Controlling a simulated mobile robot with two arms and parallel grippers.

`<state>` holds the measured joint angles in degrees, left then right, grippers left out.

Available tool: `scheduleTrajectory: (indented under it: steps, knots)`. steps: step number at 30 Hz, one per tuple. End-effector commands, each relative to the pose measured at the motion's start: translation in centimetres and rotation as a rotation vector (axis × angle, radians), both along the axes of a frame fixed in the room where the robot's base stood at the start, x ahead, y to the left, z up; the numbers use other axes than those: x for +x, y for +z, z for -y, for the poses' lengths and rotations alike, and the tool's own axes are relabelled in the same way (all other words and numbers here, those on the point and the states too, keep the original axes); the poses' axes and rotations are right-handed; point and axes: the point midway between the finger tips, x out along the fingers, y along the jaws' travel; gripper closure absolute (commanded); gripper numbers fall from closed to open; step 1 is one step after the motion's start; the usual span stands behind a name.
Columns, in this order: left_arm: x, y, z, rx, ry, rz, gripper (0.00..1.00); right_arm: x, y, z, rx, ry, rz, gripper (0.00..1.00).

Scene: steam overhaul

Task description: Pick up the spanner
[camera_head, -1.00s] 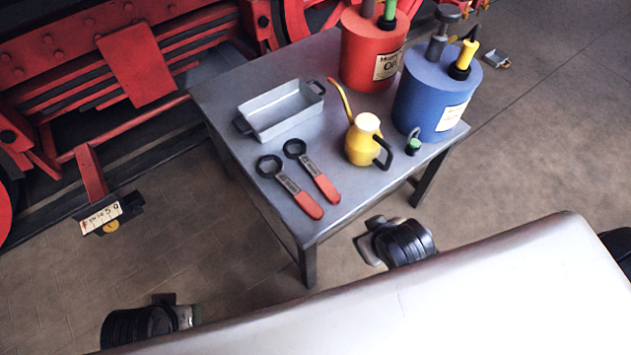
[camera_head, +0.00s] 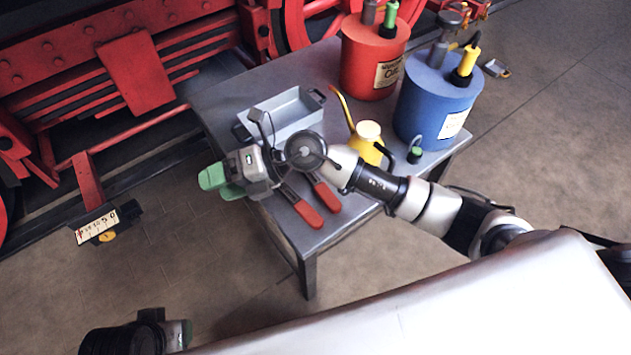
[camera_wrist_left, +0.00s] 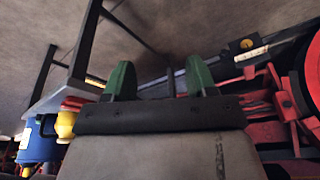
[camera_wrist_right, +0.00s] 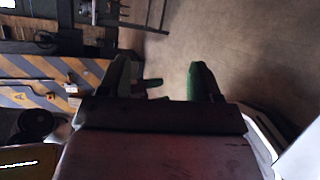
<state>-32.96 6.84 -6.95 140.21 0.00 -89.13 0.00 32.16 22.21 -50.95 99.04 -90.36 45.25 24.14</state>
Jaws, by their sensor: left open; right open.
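Two spanners with red handles lie side by side on the grey table, a left one (camera_head: 301,208) and a right one (camera_head: 328,197). Their dark ring heads are hidden behind my right arm and wrist. My right gripper (camera_head: 218,181), with green fingertips, is open and empty. In the head view it appears past the table's left edge, left of the spanners, pointing away from them. Its open fingers also show in the right wrist view (camera_wrist_right: 162,82). My left gripper (camera_head: 187,333) is low at the bottom left, away from the table. In the left wrist view its fingers (camera_wrist_left: 160,82) are apart and empty.
On the table (camera_head: 215,112) stand a grey tray (camera_head: 290,110), a yellow oil can (camera_head: 367,148) close to my right forearm, a red drum (camera_head: 370,60) and a blue drum (camera_head: 430,105). Red locomotive parts (camera_head: 130,70) fill the back left. Bare floor lies left of the table.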

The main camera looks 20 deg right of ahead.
Motion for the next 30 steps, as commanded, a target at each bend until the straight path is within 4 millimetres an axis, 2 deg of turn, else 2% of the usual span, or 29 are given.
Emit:
scheduleTrajectory:
  steps: [1, 3, 6, 9, 12, 15, 17, 22, 25, 30]
  knots:
    - [0.0, -0.1, 0.0, 0.000, 0.000, 0.000, 0.43, 1.0, -2.1, 1.5, -0.188, 0.058, 0.037, 0.36]
    - [0.1, -0.1, 0.0, 0.000, 0.000, -0.001, 0.43, 2.3, -4.9, 4.3, -0.444, 0.117, 0.058, 0.36]
    - [0.1, -0.2, 0.0, 0.000, 0.000, -0.001, 0.43, 4.5, -7.2, 9.3, -0.772, 0.145, 0.061, 0.36]
    - [0.1, -0.3, 0.0, 0.000, 0.000, -0.002, 0.43, 6.3, -7.8, 13.9, -1.023, 0.137, 0.044, 0.36]
    - [0.1, -0.3, 0.0, -0.001, 0.000, -0.002, 0.43, 7.5, -7.6, 17.0, -1.184, 0.116, 0.025, 0.36]
    - [0.1, -0.3, 0.0, 0.000, 0.000, -0.001, 0.43, 8.0, -7.6, 18.6, -1.262, 0.102, 0.010, 0.36]
    - [0.0, -0.3, 0.0, 0.000, 0.000, 0.000, 0.43, 8.1, -8.0, 18.9, -1.278, 0.100, 0.006, 0.36]
    - [-0.3, 0.2, 0.0, 0.000, 0.000, 0.005, 0.43, 8.0, -10.5, 19.0, -1.280, 0.102, 0.003, 0.36]
    - [-0.3, -0.2, 0.0, 0.000, 0.000, 0.003, 0.43, 8.0, -12.1, 18.9, -1.277, 0.102, 0.004, 0.36]
    - [-0.3, -0.4, -0.1, 0.000, 0.000, 0.004, 0.43, 8.1, -13.4, 19.0, -1.276, 0.102, 0.006, 0.36]
